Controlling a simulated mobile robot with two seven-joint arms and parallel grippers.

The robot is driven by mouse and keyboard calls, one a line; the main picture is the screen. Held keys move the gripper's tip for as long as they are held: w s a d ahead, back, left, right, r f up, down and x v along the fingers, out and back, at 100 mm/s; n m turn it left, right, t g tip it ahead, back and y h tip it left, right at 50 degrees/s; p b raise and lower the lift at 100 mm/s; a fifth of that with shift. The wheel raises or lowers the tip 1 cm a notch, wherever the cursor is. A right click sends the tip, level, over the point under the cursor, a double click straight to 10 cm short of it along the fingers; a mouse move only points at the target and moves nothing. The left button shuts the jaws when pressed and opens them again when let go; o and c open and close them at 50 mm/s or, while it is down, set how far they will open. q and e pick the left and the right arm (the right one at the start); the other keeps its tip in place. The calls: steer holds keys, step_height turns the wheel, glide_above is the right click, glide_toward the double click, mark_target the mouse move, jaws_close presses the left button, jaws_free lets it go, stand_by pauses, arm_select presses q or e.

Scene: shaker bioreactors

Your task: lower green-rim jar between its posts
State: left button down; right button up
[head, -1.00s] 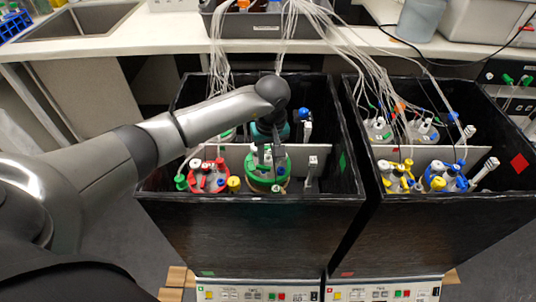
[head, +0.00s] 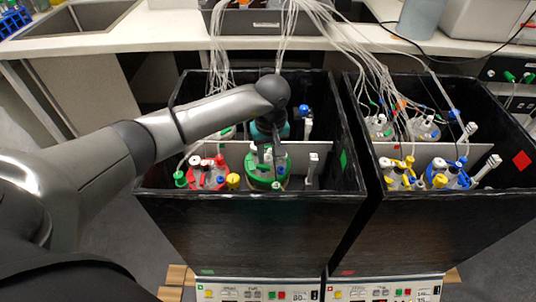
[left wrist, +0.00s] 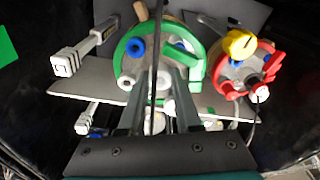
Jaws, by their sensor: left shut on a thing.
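The green-rim jar (head: 262,178) is in the front part of the left black box, between the red-rim jar (head: 207,174) and a white-capped post (head: 312,168). My left gripper (head: 268,148) reaches down over it and is shut on it. In the left wrist view the green rim (left wrist: 124,48) surrounds blue and white caps, and my dark fingers (left wrist: 158,82) reach its near side. White-capped posts (left wrist: 64,63) stand left of the jar there. The jar's lower body and base are hidden, so I cannot tell whether it touches the floor. My right gripper is not in view.
The red-rim jar, with a yellow cap (left wrist: 240,45), stands close on the right in the wrist view. A pale divider (head: 335,166) crosses the box behind. Tubes (head: 285,35) hang over it. The right black box (head: 440,225) holds several more jars.

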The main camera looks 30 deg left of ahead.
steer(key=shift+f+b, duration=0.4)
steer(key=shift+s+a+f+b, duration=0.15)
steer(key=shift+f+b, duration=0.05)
steer(key=shift+b, duration=0.25)
stand_by(0.5)
